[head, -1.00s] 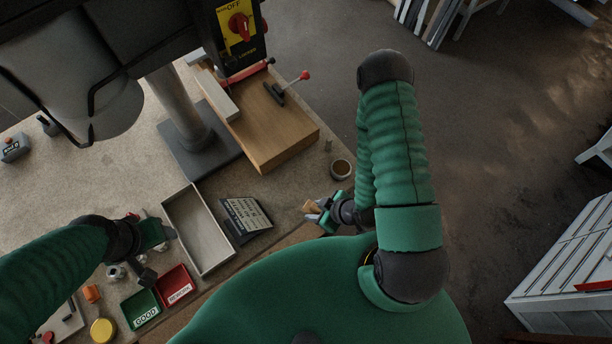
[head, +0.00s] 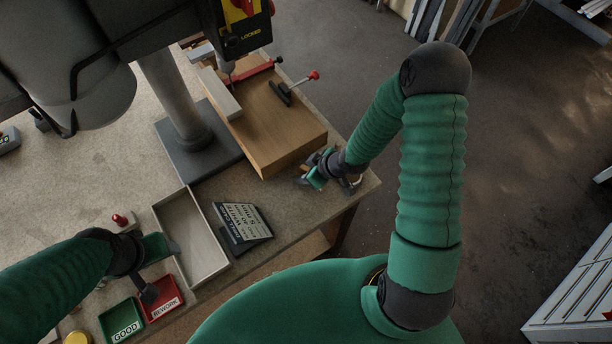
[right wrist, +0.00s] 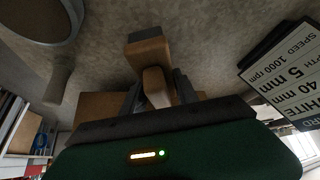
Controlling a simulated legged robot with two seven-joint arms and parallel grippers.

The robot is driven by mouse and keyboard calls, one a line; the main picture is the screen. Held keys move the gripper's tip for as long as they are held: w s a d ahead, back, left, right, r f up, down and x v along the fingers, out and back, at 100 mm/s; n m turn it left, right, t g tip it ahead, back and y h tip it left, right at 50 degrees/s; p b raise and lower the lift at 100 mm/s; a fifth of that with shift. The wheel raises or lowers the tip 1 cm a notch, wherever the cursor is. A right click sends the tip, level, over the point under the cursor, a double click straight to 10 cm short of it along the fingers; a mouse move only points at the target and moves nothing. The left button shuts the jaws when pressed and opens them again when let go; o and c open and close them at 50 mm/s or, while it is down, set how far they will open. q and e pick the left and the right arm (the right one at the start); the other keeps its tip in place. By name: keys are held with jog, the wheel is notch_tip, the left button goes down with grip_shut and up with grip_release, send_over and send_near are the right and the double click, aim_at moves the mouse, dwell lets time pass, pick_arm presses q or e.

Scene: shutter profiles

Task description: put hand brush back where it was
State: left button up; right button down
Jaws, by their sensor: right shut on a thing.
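The hand brush shows in the right wrist view as a brown wooden piece (right wrist: 148,52) between my gripper's dark fingers. My right gripper (right wrist: 157,92) is shut on it and holds it over the grey-brown bench top. In the head view my right gripper (head: 306,181) is at the bench's right end, just off the near right corner of the wooden block. The brush is small and mostly hidden there. My left gripper (head: 158,270) is beside the grey tray and above the red bin; its jaw state is unclear.
The wooden block (head: 275,125) with a red-knobbed clamp stands by the drill press column (head: 178,105). A text sign (head: 243,224) stands beside the grey tray (head: 214,262). Red (head: 153,313) and green (head: 108,318) bins sit in front. The bench ends just right of my right gripper.

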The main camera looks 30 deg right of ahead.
jog(key=shift+s+d+f, duration=0.1)
jog(key=shift+s+f, duration=0.05)
jog(key=shift+f, duration=1.15)
jog(key=c, duration=0.9)
grip_release()
